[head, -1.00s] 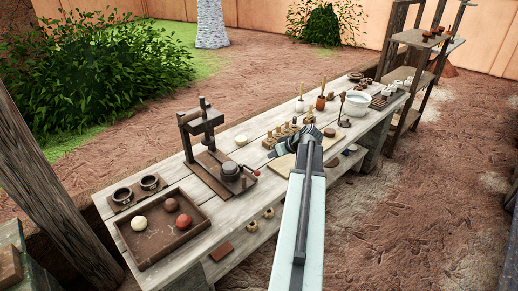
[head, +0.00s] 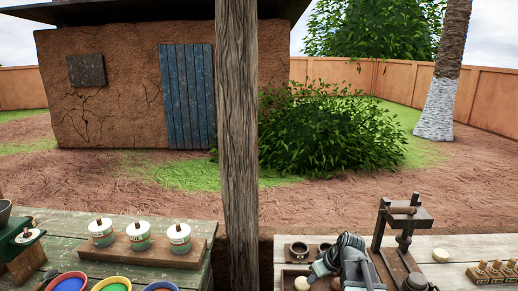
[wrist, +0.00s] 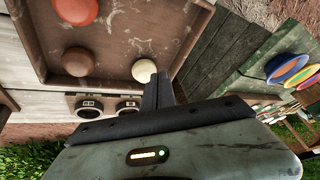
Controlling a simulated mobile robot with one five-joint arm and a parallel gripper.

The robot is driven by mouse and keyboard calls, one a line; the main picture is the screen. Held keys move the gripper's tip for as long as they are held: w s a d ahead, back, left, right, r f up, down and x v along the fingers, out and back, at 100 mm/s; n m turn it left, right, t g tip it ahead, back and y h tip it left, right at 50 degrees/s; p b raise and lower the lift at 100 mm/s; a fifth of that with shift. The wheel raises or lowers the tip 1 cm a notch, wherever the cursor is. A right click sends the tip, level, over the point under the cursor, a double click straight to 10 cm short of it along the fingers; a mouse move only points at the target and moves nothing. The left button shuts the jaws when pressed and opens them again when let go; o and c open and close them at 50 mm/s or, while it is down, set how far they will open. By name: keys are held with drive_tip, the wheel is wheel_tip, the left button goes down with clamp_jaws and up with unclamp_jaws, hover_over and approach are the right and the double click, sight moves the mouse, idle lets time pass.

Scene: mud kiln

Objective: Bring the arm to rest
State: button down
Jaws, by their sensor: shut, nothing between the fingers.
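My gripper (head: 335,262) is at the bottom of the head view, in front of the wooden tray on the grey plank table. In the wrist view my gripper (wrist: 158,90) is shut and empty, its dark fingers together. The fingertips show beside the tray's (wrist: 35,45) wall, near a cream ball (wrist: 144,70). I cannot tell whether they touch anything. A brown ball (wrist: 77,61) and a red-orange ball (wrist: 76,10) also lie in the tray. In the head view the cream ball (head: 302,284) shows left of my gripper; the arm hides much of the tray.
A wooden press (head: 400,235) stands right of my arm, with stamps (head: 495,270) further right. Two small cups (head: 299,249) sit behind the tray. A thick wooden post (head: 238,150) rises to the left. Beyond it, a green table holds a rack of pots (head: 140,237) and coloured bowls (head: 113,285).

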drive_tip(key=s+a+g+h, duration=0.1)
drive_tip(key=s+a, duration=0.1)
drive_tip(key=s, duration=0.1)
drive_tip(key=s+a+f+m, duration=0.1)
drive_tip(key=s+a, duration=0.1)
drive_tip(key=s, duration=0.1)
drive_tip(key=s+a+f+g+h, duration=0.1)
drive_tip(key=s+a, duration=0.1)
drive_tip(key=s, duration=0.1)
drive_tip(key=shift+s+a+f+m+g+h, duration=0.1)
drive_tip(key=shift+a+f+m+g+h, duration=0.05)
drive_tip(key=shift+a+m+g+h, duration=0.2)
drive_tip(key=s+d+m, duration=0.1)
drive_tip(key=m, duration=0.1)
drive_tip(key=s+d+m+g+h, duration=0.1)
drive_tip(key=d, duration=0.1)
drive_tip(key=shift+s+f+m, duration=0.1)
drive_tip(key=shift+s+m, duration=0.1)
drive_tip(key=shift+m, duration=0.15)
